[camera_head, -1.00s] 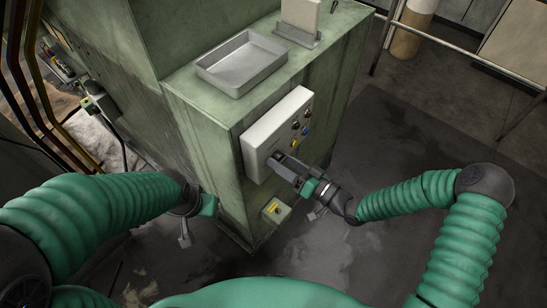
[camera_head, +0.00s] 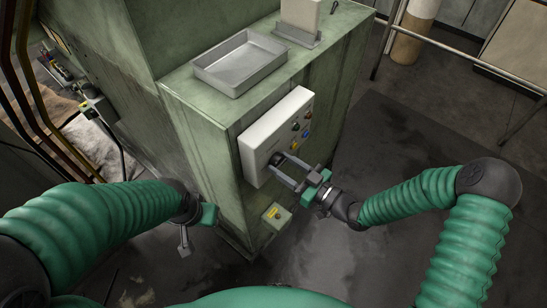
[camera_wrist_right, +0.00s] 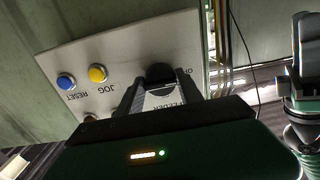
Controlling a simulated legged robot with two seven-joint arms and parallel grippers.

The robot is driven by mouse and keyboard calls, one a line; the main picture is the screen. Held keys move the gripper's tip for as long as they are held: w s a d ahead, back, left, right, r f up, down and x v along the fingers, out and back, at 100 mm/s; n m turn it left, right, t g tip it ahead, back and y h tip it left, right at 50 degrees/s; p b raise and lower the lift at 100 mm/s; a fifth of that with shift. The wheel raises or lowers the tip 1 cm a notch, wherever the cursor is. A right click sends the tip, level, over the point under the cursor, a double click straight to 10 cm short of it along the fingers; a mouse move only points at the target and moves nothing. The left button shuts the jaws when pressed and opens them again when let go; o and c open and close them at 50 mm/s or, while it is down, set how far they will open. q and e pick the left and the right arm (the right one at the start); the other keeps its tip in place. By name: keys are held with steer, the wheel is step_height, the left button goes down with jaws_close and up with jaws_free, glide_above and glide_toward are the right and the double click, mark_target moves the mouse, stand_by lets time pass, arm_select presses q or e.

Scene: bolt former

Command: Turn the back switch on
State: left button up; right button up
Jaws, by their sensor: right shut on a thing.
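The white control panel (camera_head: 262,138) is on the side of the green machine. A black rotary switch (camera_wrist_right: 160,74) with FEEDER lettering beside it shows in the right wrist view, at the panel's lower part. In the head view it is a dark knob (camera_head: 277,159). My right gripper (camera_head: 284,165) reaches the panel from the right, its two fingers shut on this knob. In the right wrist view the fingers (camera_wrist_right: 160,90) stand on both sides of it. My left gripper (camera_head: 186,232) hangs left of the machine, away from the panel; its jaws are unclear.
Blue (camera_wrist_right: 66,82) and yellow (camera_wrist_right: 97,73) buttons sit on the panel near the knob. A small box with a yellow label (camera_head: 275,214) is below the panel. A grey tray (camera_head: 240,62) rests on the machine top. Floor to the right is open.

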jaws_close()
steer(key=m+p, duration=0.4)
steer(key=m, duration=0.7)
steer(key=o, duration=0.8)
jaws_free()
steer(key=o, duration=0.3)
steer(key=shift+w, duration=0.15)
steer(key=shift+d, duration=0.1)
